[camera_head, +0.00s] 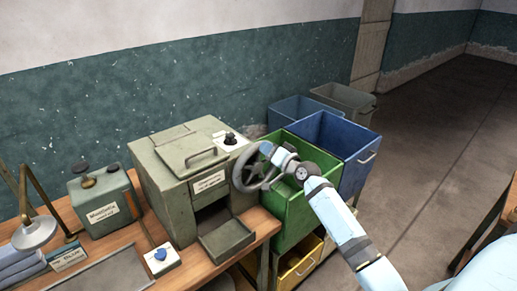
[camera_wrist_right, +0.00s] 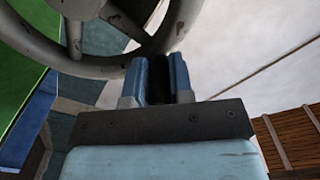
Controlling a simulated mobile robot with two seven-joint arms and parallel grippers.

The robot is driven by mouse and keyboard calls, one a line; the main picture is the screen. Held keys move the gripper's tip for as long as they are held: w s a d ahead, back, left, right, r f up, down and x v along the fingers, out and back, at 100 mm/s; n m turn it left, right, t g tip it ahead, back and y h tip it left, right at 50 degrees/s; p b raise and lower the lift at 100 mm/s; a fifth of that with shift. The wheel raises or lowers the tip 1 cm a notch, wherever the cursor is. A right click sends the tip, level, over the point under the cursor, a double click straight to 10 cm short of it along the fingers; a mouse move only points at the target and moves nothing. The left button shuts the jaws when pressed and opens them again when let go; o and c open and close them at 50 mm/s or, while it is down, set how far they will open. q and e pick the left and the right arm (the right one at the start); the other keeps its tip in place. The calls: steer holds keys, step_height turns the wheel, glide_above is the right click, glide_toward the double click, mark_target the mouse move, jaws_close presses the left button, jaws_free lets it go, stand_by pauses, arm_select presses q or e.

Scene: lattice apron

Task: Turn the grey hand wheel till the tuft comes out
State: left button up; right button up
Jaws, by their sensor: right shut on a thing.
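The grey hand wheel (camera_head: 240,174) stands on the right side of a grey-green machine (camera_head: 168,195). My right gripper (camera_head: 267,149) is at the wheel's upper right rim, its arm reaching in from the lower right. In the right wrist view the wheel (camera_wrist_right: 95,66) fills the upper left, and the blue fingers (camera_wrist_right: 160,78) are shut on its rim. The machine's front opening is dark, and the tray (camera_head: 228,238) below it looks empty. I see no tuft that I can make out for sure. My left gripper is out of view.
A green bin (camera_head: 295,213) and a blue bin (camera_head: 357,175) stand close to the wheel, under my right arm. A green box (camera_head: 103,207), a lamp (camera_head: 35,235) and a blue-topped button box (camera_head: 160,260) occupy the bench's left.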

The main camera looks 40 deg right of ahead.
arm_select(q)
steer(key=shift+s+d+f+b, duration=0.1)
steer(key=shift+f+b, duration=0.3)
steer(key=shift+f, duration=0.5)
arm_select(e)
steer(key=shift+d+f, duration=0.25)
steer(key=shift+d, duration=0.35)
steer(key=shift+d+f, duration=0.2)
steer(key=shift+d, duration=0.35)
arm_select(q)
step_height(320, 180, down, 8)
steer(key=b, duration=0.8)
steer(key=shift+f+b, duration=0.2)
steer(key=shift+b, duration=0.1)
arm_select(e)
steer(key=d+f, duration=0.4)
steer(key=f, duration=0.1)
steer(key=shift+w+d, duration=0.25)
steer(key=shift+d, duration=0.15)
